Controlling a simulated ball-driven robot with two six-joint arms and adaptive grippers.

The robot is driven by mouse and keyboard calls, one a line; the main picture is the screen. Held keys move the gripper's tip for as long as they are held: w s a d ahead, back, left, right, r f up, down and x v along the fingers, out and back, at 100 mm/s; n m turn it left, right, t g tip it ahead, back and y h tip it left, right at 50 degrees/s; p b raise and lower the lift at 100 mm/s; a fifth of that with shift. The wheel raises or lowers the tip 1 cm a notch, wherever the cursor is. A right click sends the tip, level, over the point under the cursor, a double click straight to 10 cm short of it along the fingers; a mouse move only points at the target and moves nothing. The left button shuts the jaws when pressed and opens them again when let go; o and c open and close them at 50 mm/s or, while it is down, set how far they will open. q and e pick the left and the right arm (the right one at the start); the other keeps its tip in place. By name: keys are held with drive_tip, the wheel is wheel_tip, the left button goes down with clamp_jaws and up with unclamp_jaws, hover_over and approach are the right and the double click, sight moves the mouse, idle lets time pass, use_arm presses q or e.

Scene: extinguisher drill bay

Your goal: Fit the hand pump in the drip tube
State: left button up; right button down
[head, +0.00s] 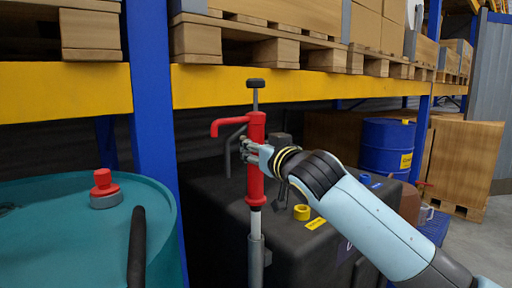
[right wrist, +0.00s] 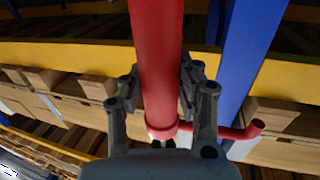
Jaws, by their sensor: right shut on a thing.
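The red hand pump (head: 256,135) stands upright with its black handle on top and its red spout pointing left. My right gripper (head: 252,153) is shut around its red body. The right wrist view shows the body (right wrist: 157,70) between both fingers (right wrist: 155,95). A pale pipe runs down from the pump to the mouth of the grey drip tube (head: 256,262). The pipe's lower end is not visible there; it appears to be inside the tube, but I cannot tell how deep. The tube's bottom is out of frame. My left gripper is not in view.
A teal drum (head: 60,240) with a red-capped fitting (head: 105,188) stands at left, beside a blue rack post (head: 152,120). A black tank (head: 210,215) with a yellow ring (head: 301,212) lies behind the pump. A yellow shelf beam (head: 220,84) crosses behind the pump's top.

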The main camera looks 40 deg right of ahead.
sight(259, 186)
drive_tip(key=shift+f+b, duration=3.05)
drive_tip(key=shift+f, duration=1.35)
idle(3.6)
